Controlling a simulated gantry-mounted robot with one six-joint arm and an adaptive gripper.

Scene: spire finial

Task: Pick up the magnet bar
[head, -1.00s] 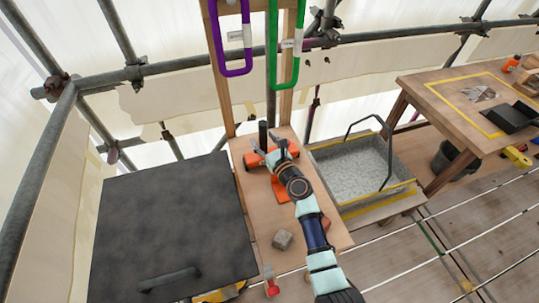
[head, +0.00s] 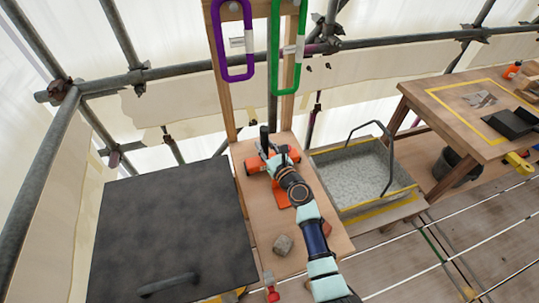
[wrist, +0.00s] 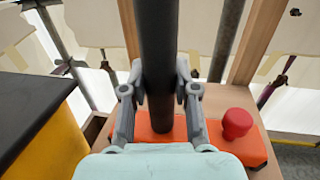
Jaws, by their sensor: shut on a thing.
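The magnet bar, an orange bar (head: 256,166) with a black upright handle (head: 264,136), is at the back of the narrow wooden bench. In the wrist view its black handle (wrist: 158,60) rises between the fingers, above the orange body (wrist: 235,148). A red knob (wrist: 237,123) stands on the right of that body. My gripper (wrist: 158,100) is shut on the black handle, one finger on each side. In the head view my gripper (head: 272,155) and wrist cover part of the bar. I cannot tell whether the bar touches the bench.
A wooden frame with a purple loop (head: 220,62) and a green loop (head: 273,62) rises behind. A black-topped box (head: 165,230) stands left; a grey tray with a hoop handle (head: 360,180) stands right. A grey block (head: 283,245) lies on the bench (head: 262,225).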

